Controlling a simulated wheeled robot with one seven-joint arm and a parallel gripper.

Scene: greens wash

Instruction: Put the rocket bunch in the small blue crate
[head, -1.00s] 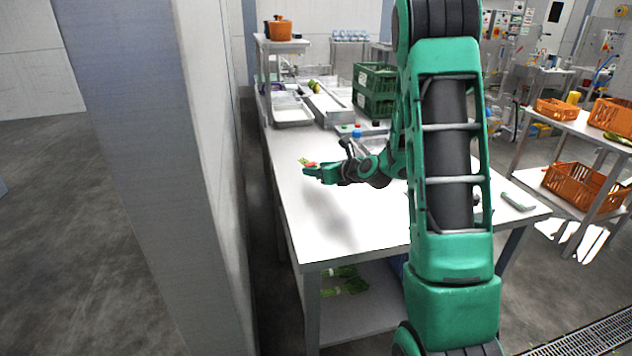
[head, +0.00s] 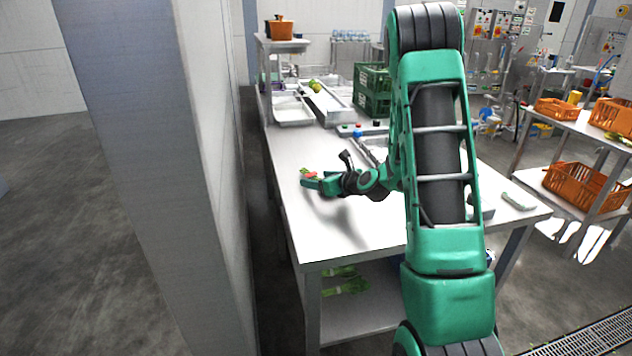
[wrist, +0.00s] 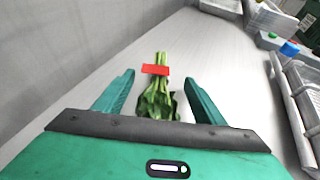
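A leafy green bunch with a red band (wrist: 155,70) lies between the fingers of my gripper (wrist: 160,77) in the wrist view. Its leaves point toward the palm and its stems point away. The fingers stand apart, with gaps showing beside the stems. In the head view the bunch (head: 309,175) shows at the tip of my gripper (head: 312,181), over the left part of the white table (head: 350,235). I cannot tell whether the bunch touches the tabletop. I cannot make out a small blue crate in either view.
Green crates (head: 373,88) are stacked at the table's far right. More greens (head: 345,287) lie on the lower shelf. A wall (head: 205,150) runs along the left.

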